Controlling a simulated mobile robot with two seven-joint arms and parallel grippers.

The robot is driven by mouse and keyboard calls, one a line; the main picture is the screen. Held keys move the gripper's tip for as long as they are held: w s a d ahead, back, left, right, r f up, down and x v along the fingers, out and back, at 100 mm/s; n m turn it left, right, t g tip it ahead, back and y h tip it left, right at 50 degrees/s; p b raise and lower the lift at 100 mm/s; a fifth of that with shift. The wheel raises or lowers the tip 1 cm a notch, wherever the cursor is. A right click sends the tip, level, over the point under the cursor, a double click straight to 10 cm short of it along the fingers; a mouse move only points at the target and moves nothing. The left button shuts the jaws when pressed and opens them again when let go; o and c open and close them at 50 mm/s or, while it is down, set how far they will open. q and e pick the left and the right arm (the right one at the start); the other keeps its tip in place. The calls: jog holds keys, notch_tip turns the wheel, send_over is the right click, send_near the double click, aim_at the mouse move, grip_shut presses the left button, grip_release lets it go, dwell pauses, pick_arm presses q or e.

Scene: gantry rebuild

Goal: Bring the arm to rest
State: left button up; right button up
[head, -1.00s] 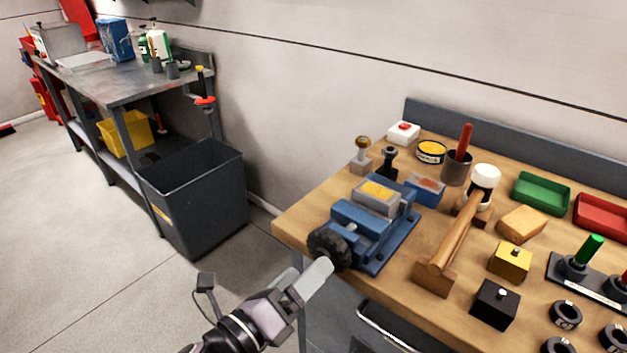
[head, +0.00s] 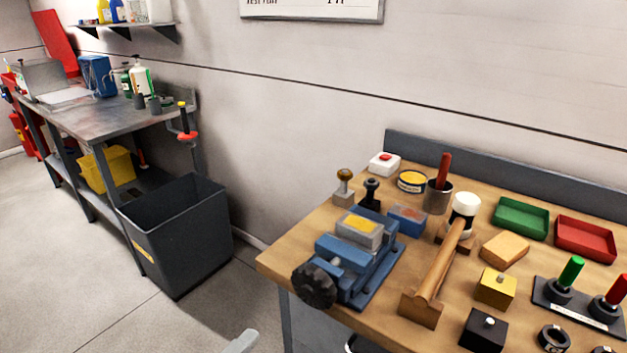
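Only a small grey tip of my arm (head: 242,342) shows at the bottom edge of the head view, left of the workbench (head: 281,257). It is apart from the blue vise (head: 342,251) and its dark round knob (head: 315,285). The vise has a grey block with a yellow top (head: 362,226) in it. Whether that tip is part of a gripper cannot be told. No gripper fingers show, and the rest of the arm is out of view.
A mallet (head: 438,262) rests on wooden supports beside the vise. Green (head: 521,219) and red (head: 585,240) trays, blocks and stamps crowd the bench. A dark open bin (head: 176,240) stands left, near a metal table (head: 110,118). Floor between bin and bench is clear.

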pick_arm(q)
jog(key=s+a+f+m+g+y, duration=0.2)
jog(key=s+a+f+m+y, duration=0.1)
jog(key=f+m, duration=0.4)
jog(key=s+a+f+m+g+y, duration=0.2)
jog(key=s+a+f+m, duration=0.3)
jog(key=m, duration=0.5)
notch_tip(320, 180, down, 2)
jog(key=a+y, duration=0.1)
jog(key=a, duration=0.2)
jog(key=shift+s+y, duration=0.3)
jog(key=shift+s, duration=0.1)
jog(key=shift+f, duration=0.1)
